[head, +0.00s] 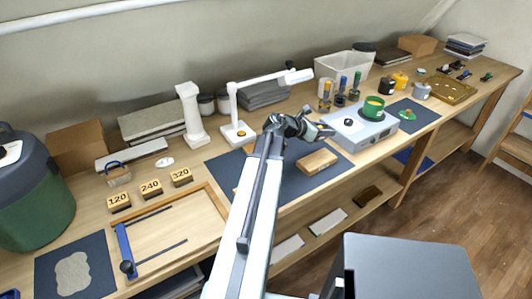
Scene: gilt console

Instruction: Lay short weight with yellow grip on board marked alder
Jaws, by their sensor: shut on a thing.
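My gripper (322,132) is over the dark blue mat (290,184), between the white lamp and the white-grey appliance. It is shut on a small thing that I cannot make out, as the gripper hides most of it. A light wooden board (316,162) lies on the mat, below my gripper in the picture. No alder mark can be read on it. Several upright pieces with coloured grips stand behind my gripper; one has a yellowish grip (326,88). I cannot tell whether it is a short weight.
A white lamp (236,112) stands left of my gripper. Blocks marked 120 (118,202), 240 (151,189) and 320 (181,177) sit left, behind a framed wooden tray (214,192).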

